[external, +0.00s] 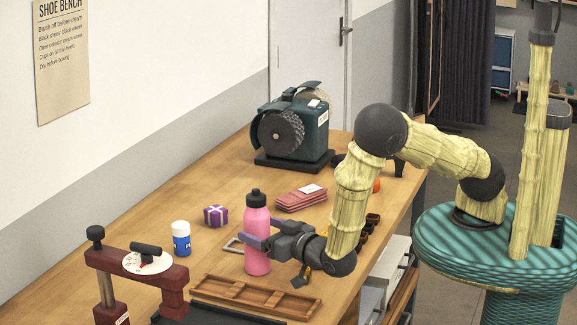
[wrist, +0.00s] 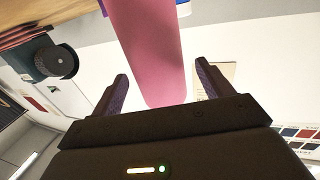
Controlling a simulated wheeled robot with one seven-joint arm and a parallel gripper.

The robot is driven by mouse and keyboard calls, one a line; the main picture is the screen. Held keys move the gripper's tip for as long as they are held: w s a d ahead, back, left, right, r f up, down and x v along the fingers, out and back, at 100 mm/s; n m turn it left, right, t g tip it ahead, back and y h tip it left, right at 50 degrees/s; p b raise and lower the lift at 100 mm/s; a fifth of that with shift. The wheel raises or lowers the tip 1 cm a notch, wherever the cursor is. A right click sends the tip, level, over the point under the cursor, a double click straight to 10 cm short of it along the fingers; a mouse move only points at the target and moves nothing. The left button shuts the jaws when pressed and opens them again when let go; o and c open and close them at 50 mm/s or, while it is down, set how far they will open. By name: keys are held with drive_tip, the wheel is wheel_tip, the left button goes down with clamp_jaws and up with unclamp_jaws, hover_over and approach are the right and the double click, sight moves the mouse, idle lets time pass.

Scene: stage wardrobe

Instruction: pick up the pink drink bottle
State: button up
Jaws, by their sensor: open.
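The pink drink bottle (external: 257,222) stands upright on the wooden bench in the external view and has a black cap. My gripper (external: 254,236) is level with the bottle's body, with its fingers reaching toward it from the right. In the wrist view the pink bottle (wrist: 150,50) fills the upper middle and its near end lies between the two fingers. My gripper (wrist: 160,88) is open there, with a gap showing on each side of the bottle. The far finger's contact with the bottle is hidden in the external view.
A wooden tray (external: 212,286) lies in front of the bottle. A blue-and-white container (external: 181,240) and a purple gift box (external: 215,215) stand to its left. Pink folded cloths (external: 300,198) and a grinder (external: 292,130) are behind. A red press (external: 172,280) stands at the front left.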

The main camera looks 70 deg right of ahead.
drive_tip(key=x, duration=0.4)
drive_tip(key=shift+p, duration=0.35)
drive_tip(key=shift+c, duration=0.5)
drive_tip(key=c, duration=1.4)
drive_tip(key=shift+o, duration=0.2)
drive_tip(key=shift+r, duration=0.1)
wheel_tip(320, 180, up, 10)
drive_tip(key=shift+f+b, duration=0.1)
drive_tip(key=shift+b, duration=0.4)
